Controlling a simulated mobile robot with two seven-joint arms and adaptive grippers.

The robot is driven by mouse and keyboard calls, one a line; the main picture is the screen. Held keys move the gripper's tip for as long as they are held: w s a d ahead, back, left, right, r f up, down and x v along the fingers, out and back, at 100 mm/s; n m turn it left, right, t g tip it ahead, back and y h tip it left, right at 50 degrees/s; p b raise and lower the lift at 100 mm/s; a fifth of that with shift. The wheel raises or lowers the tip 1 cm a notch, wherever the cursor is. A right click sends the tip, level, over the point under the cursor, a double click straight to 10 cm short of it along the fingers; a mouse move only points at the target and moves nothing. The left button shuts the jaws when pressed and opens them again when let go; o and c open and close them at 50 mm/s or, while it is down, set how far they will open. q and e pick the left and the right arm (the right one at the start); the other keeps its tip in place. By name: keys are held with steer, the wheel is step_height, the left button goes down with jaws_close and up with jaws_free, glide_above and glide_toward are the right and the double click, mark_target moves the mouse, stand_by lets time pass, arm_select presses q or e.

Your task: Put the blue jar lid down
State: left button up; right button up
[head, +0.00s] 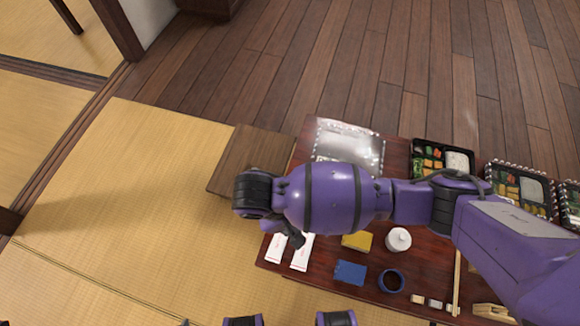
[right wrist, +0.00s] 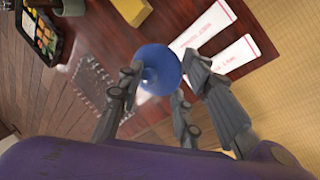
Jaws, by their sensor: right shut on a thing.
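The blue jar lid (right wrist: 161,64) is a round blue disc in the right wrist view, between the dark fingers of my right gripper (right wrist: 158,82). The gripper is shut on it. The lid appears near the table edge and the white paper packets; its exact height above the surface cannot be told. In the head view my right arm reaches in from the right and hides the lid. Only dark finger parts of my right gripper (head: 291,236) show there, above the packets.
The red-brown table (head: 320,278) holds a round blue jar (head: 391,281), blue block (head: 350,272), yellow block (head: 357,241), white jar (head: 398,239), two white packets (head: 302,252), a clear plastic sheet (head: 348,143) and bento boxes (head: 442,158). A wooden board (head: 240,157) adjoins the left edge.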

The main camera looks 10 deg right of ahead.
steer(key=w+d+f+b, duration=0.1)
steer(key=w+f+b, duration=0.1)
steer(key=w+f, duration=0.1)
steer(key=w+d+f+b, duration=0.1)
steer(key=w+f+b, duration=0.1)
steer(key=w, duration=0.3)
steer(key=w+d+f+b, duration=0.1)
steer(key=w+f+b, duration=0.2)
steer(key=w+f, duration=0.1)
steer(key=shift+w+d, duration=0.3)
steer(key=shift+w, duration=0.05)
steer(key=shift+w+f, duration=0.15)
steer(key=f, duration=0.1)
steer(key=f+b, duration=0.2)
steer(key=shift+w+d+f, duration=0.1)
steer(key=shift+w+f, duration=0.15)
steer(key=shift+f, duration=0.1)
arm_select(q)
step_height(320, 180, down, 10)
steer(key=s, duration=0.1)
steer(key=shift+s+a+r+g, duration=0.15)
steer(key=shift+g, duration=0.25)
arm_select(e)
steer(key=shift+r, duration=0.1)
arm_select(q)
steer(key=shift+r, duration=0.2)
arm_select(e)
steer(key=shift+f, duration=0.6)
steer(key=o, duration=1)
steer(key=shift+c, duration=0.2)
